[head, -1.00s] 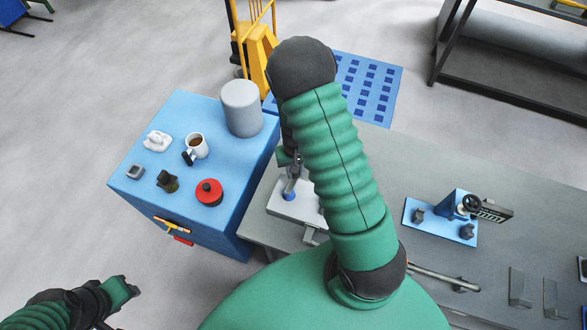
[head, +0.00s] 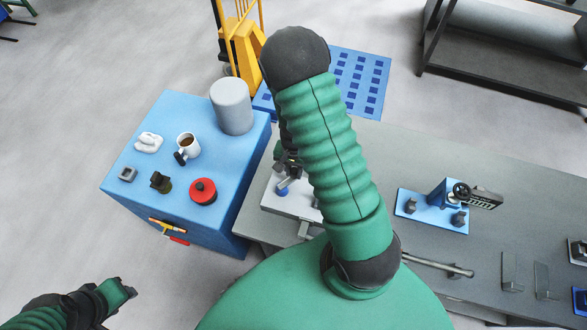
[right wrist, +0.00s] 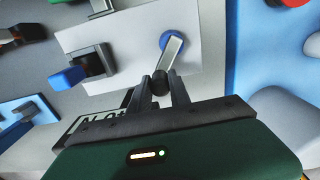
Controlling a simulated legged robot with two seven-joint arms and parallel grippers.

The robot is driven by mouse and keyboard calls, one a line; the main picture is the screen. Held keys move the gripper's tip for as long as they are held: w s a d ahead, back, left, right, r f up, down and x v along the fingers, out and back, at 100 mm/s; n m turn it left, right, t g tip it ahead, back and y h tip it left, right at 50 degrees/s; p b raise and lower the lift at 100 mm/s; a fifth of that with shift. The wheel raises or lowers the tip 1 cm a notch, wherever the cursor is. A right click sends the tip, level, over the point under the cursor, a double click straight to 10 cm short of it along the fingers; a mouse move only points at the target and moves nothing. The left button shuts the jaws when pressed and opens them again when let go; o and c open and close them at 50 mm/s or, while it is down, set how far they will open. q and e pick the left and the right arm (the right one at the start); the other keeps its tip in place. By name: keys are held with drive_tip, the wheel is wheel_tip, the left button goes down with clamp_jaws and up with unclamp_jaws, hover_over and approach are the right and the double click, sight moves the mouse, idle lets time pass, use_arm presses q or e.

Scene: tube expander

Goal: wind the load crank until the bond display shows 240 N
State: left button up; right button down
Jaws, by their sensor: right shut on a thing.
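The load crank (right wrist: 171,52) is a pale metal arm with a blue hub on a white plate (right wrist: 125,35). A dark knob sits at its near end. In the right wrist view my right gripper (right wrist: 161,80) is shut on that knob, a finger on either side. In the head view the blue hub (head: 282,190) shows at the left end of the bench, and my right gripper (head: 287,160) is largely hidden behind my arm. The bond display (right wrist: 92,122) is upside down and partly covered by my gripper; its full reading cannot be told. My left gripper (head: 124,291) is at the lower left, away from the bench, its jaws unclear.
A blue cabinet (head: 125,183) left of the bench holds a grey cylinder (head: 232,107), a mug (head: 188,145), a red round object (head: 203,191) and small items. A blue-based fixture (head: 432,213) stands on the bench to the right. A yellow pallet truck (head: 241,50) stands behind.

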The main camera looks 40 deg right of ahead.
sight(293, 170)
drive_tip(key=shift+a, duration=0.1)
drive_tip(key=c, duration=1.5)
unclamp_jaws()
drive_tip(key=o, duration=0.3)
drive_tip(key=shift+r, duration=0.15)
wheel_tip(293, 170, up, 17)
drive_tip(key=p, duration=0.1)
drive_tip(key=shift+f, duration=0.2)
drive_tip(key=shift+w, duration=0.1)
